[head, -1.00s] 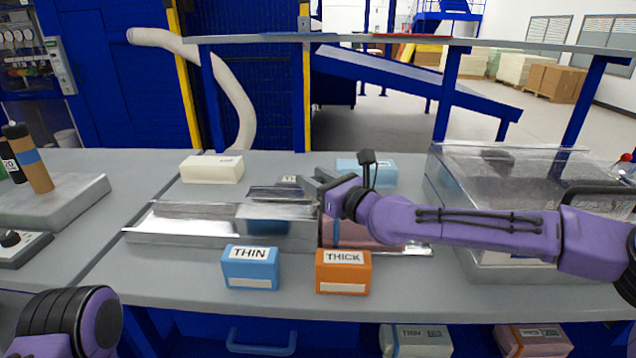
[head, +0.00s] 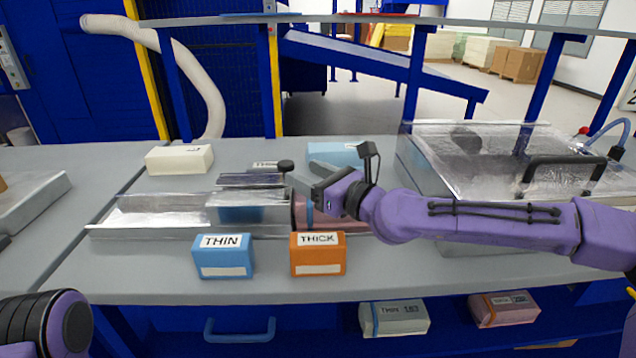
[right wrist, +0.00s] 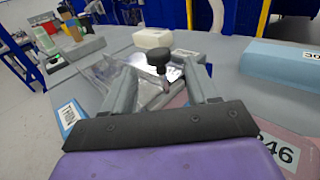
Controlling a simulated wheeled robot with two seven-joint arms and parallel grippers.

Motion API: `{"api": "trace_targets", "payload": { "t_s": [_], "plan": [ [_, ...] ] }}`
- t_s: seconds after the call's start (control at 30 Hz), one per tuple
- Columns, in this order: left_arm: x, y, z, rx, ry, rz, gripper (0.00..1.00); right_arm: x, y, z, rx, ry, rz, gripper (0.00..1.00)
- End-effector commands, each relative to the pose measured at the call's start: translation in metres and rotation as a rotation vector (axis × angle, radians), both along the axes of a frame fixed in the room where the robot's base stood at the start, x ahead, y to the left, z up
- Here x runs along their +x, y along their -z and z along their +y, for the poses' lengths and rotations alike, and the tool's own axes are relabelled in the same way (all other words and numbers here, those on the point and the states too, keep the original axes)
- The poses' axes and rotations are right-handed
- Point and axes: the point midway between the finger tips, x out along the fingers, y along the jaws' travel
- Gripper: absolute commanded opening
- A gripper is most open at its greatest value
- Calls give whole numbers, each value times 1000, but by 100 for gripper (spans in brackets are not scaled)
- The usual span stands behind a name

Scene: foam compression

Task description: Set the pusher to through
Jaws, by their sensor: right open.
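The pusher's round black knob (head: 286,166) stands at the right end of a dark plate (head: 252,180) on the metal channel fixture (head: 150,215). A small label behind it is only partly readable. My right gripper (head: 312,178) is open, just right of the knob. In the right wrist view the knob (right wrist: 158,57) shows between the two spread fingers, beyond their tips, and nothing is held. A blue block (head: 240,214) and a pink block (head: 300,212) are in the channel, the pink one partly hidden by my right arm. My left gripper is out of view.
A blue THIN box (head: 222,257) and an orange THICK box (head: 318,254) stand in front of the channel. A cream box (head: 180,160) and a light blue box (head: 335,153) are behind. A clear-covered machine (head: 490,160) stands at the right.

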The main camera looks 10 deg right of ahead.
Motion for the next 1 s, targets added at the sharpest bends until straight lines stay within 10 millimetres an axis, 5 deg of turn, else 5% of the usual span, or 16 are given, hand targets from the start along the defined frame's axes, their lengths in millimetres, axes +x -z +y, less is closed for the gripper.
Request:
{"api": "trace_targets", "payload": {
  "t_s": [0.2,0.57,1.0],
  "plan": [
    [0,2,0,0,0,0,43,-29,0,-20,1,-1,1,59],
    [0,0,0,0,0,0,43,-34,-1,-23,-1,-1,1,59],
    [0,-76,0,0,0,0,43,-33,-77,-23,-1,-1,1,59]
  ]
}}
